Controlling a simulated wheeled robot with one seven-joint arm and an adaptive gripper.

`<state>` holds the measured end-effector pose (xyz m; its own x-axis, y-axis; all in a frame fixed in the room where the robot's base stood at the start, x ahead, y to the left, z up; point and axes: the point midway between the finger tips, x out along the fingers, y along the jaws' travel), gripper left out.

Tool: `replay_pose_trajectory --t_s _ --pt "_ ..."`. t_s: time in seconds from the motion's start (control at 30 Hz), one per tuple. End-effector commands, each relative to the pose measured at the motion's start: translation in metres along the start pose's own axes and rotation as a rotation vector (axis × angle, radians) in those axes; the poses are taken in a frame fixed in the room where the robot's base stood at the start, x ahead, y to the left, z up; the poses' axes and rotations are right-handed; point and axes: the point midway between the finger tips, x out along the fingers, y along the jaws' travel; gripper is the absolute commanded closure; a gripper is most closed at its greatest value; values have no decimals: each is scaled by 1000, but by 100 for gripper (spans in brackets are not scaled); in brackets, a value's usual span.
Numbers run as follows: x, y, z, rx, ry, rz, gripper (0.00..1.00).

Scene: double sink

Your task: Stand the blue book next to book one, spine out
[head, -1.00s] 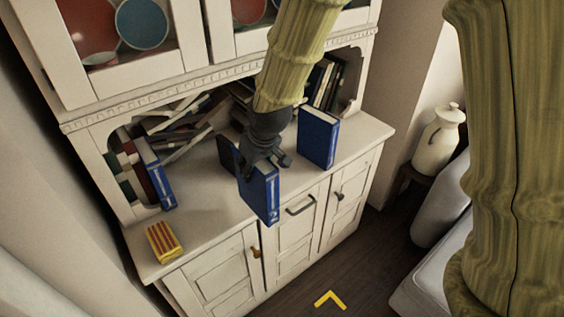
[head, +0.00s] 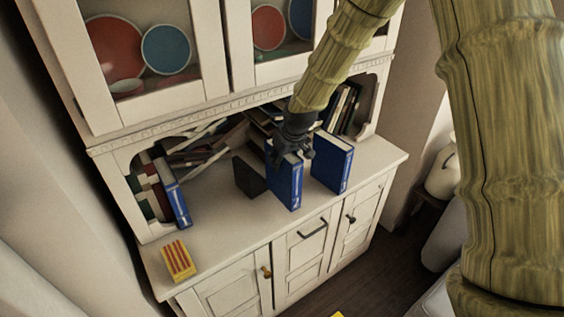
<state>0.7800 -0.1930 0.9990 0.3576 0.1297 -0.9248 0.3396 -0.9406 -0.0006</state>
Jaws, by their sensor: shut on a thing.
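My gripper (head: 294,152) is shut on the top of a blue book (head: 284,184). The book is upright, with its pale-marked spine facing the front of the cabinet. It is over the white counter (head: 225,232); I cannot tell whether its bottom touches. Another blue book (head: 333,163) stands upright just to its right, with a gap between them. A third blue book (head: 174,196) leans among books in the left end of the niche, its spine outward. I cannot read for sure which is book one.
A dark block (head: 248,177) stands left of the held book. A yellow-and-red striped box (head: 178,261) lies near the counter's left front. Jumbled books (head: 200,145) fill the niche behind, and dark books (head: 345,108) stand at its right end. The left-middle counter is clear.

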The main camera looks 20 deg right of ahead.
Motion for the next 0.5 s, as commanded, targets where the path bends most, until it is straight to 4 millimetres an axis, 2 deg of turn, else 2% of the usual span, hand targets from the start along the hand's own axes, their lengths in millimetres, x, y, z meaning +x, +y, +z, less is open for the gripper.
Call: replay_pose_trajectory --t_s 0.2,0.5 --pt "4 9 -8 -1 2 0 100" --pt "21 8 -1 -2 -1 -1 100"
